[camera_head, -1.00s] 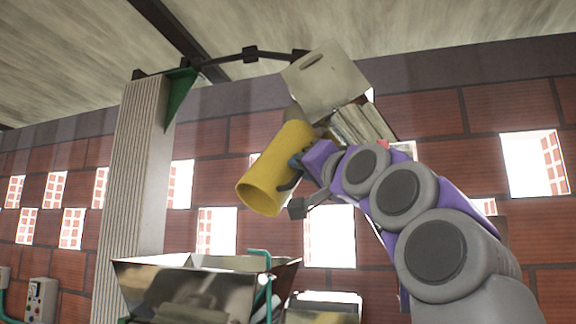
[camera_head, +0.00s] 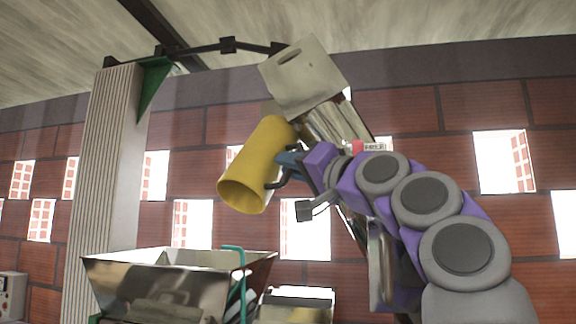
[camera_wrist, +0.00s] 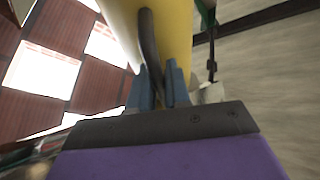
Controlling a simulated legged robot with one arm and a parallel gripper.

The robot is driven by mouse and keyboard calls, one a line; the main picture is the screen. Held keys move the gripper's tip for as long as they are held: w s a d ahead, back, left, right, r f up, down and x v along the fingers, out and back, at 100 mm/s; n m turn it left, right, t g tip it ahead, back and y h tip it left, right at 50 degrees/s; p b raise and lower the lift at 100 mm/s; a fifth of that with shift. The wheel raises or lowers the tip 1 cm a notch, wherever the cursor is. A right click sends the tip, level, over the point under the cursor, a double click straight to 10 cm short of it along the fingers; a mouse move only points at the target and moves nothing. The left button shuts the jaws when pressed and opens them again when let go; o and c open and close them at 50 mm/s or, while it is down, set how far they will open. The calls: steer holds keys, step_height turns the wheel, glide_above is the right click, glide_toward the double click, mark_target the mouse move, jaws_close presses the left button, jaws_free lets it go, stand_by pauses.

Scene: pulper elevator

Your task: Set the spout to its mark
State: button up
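The yellow spout (camera_head: 248,172) is a tube that slants down and left from the grey elevator head (camera_head: 303,78), its open end over the hopper area. A dark curved handle (camera_wrist: 149,45) runs along the spout in the wrist view. My gripper (camera_wrist: 158,88) has its blue fingers on both sides of this handle and appears closed on it. In the head view my gripper (camera_head: 287,165) is at the spout's right side. I cannot make out a mark for the spout in either view.
A metal hopper (camera_head: 180,272) with a green pipe (camera_head: 238,285) stands below the spout. A ribbed column (camera_head: 103,180) is at the left, with a dark bar (camera_head: 228,46) from its top to the elevator head. A red and white label (camera_head: 367,146) is beside my arm.

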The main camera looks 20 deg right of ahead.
steer(key=o, duration=0.4)
steer(key=shift+w+d, duration=0.15)
steer(key=shift+d, duration=0.15)
steer(key=shift+s+f, duration=0.1)
steer(key=shift+s, duration=0.15)
steer(key=shift+b+v, duration=1.25)
steer(key=shift+v, duration=7.35)
steer(key=shift+w+d, duration=0.1)
steer(key=shift+c, duration=0.6)
